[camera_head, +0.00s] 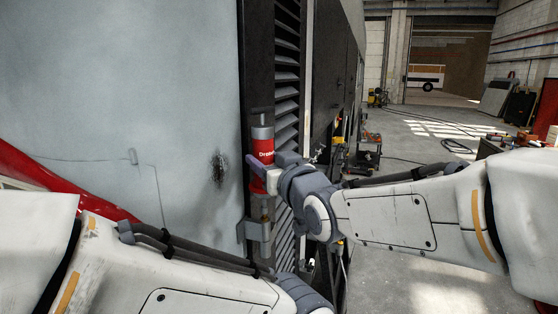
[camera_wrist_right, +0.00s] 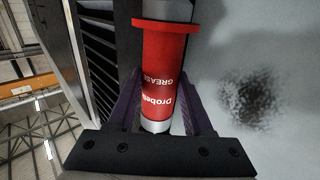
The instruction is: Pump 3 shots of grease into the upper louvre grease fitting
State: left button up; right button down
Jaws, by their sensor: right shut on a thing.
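A red grease gun (camera_head: 262,146) with white lettering and a grey top stands upright against the dark frame beside the louvre (camera_head: 287,75). It also shows in the right wrist view (camera_wrist_right: 164,80), with "GREASE" lettering and a red collar. My right gripper (camera_head: 258,172) is shut around its body from the right, with dark fingers on both sides of the cylinder. A grey bracket (camera_head: 256,232) sits below the gun; whether they touch is unclear. My left arm crosses the bottom of the head view, but its gripper is out of view. I cannot make out the upper grease fitting.
A pale panel (camera_head: 120,70) with a dark smudge (camera_head: 218,168) fills the left. A red hose-like or curved part (camera_head: 50,180) lies low left. A trolley (camera_head: 367,150) stands farther back, and open workshop floor (camera_head: 420,135) lies to the right.

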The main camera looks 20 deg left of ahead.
aim_at(267, 129)
jog(key=shift+f, duration=0.45)
jog(key=shift+r, duration=0.45)
jog(key=shift+r+p, duration=0.3)
jog(key=shift+r, duration=0.4)
jog(key=shift+r+p, duration=1.5)
jog(key=shift+r, duration=1.05)
